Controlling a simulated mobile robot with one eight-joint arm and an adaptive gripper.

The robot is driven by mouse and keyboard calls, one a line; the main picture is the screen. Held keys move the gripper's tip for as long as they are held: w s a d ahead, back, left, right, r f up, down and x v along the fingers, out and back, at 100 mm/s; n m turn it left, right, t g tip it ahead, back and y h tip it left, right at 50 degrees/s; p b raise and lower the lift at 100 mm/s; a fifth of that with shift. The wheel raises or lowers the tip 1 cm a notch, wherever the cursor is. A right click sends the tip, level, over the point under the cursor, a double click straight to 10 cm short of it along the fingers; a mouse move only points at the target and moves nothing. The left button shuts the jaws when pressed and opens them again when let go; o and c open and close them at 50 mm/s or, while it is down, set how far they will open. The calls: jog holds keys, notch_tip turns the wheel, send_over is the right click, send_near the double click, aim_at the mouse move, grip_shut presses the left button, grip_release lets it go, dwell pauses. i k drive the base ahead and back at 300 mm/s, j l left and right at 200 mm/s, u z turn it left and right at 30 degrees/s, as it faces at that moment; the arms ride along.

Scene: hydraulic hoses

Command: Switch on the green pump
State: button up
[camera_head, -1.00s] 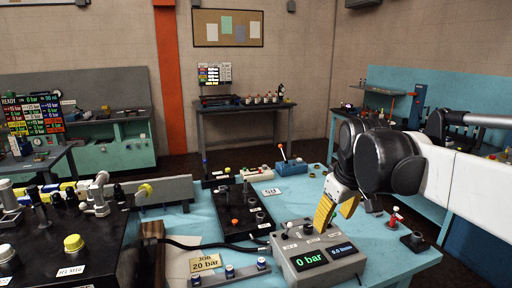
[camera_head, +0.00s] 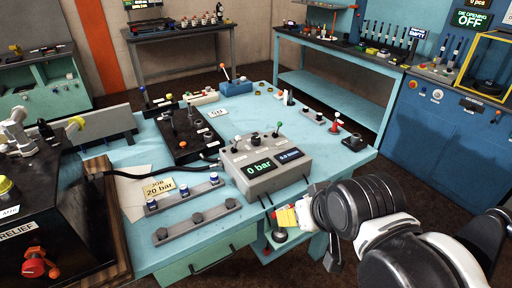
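A grey control box (camera_head: 262,165) stands on the light blue table, with a green "0 bar" display (camera_head: 258,168) and a second, blue-lettered display (camera_head: 290,156). Small levers stand on its top, one with a green tip (camera_head: 237,138). No label that names a green pump is readable. My gripper (camera_head: 287,218) is in front of the table's front edge, below and to the right of the box and apart from it. Its yellow finger pads show beside a small bracket holding a dark round knob (camera_head: 280,235). The gap between the fingers is not clear.
A "JOB 20 bar" card (camera_head: 158,187) and rails with small fittings (camera_head: 196,221) lie left of the box. A black manifold plate (camera_head: 188,138) sits behind it. A red-topped fitting (camera_head: 336,122) stands right. A dark tank with a red valve (camera_head: 38,264) is at left.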

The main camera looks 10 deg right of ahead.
aim_at(278, 128)
jog(key=i+l+u, duration=0.55)
jog(key=u, duration=0.15)
jog(key=i+l+u, duration=0.2)
jog(key=l+u, duration=0.15)
